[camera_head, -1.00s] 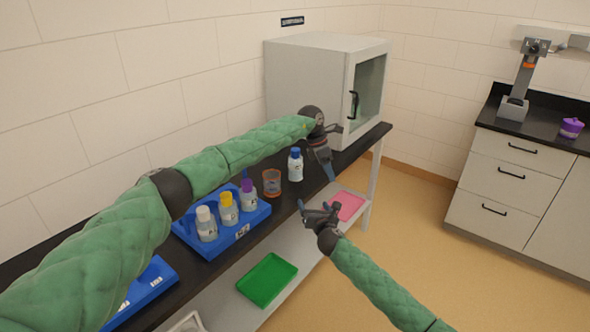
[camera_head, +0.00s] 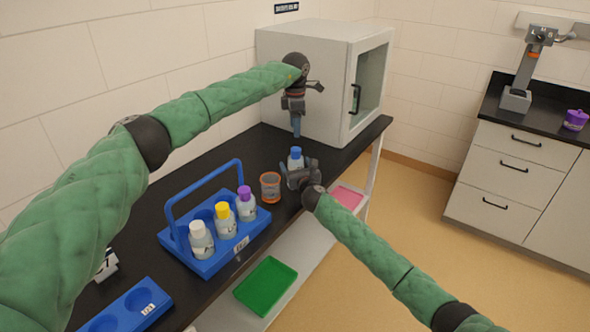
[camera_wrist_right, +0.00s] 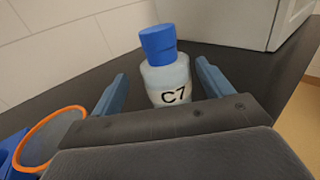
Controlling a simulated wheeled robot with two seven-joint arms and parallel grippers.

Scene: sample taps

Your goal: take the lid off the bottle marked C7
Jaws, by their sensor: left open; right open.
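The bottle marked C7 (camera_wrist_right: 168,84) stands upright with its blue lid (camera_wrist_right: 157,43) on, seen in the right wrist view. In the head view its blue lid (camera_head: 295,152) shows, and the lower bottle is partly hidden by my right gripper. My right gripper (camera_head: 286,170) is open, with its fingers on either side of the bottle; I cannot tell whether they touch it. It also shows in the right wrist view (camera_wrist_right: 160,90).
An orange-rimmed beaker (camera_head: 270,187) stands just left of the bottle. A blue carrier (camera_head: 190,262) holds bottles with white, yellow and purple lids. A grey cabinet (camera_head: 302,75) stands behind. Green (camera_head: 266,286) and pink (camera_head: 347,198) trays lie on the lower shelf.

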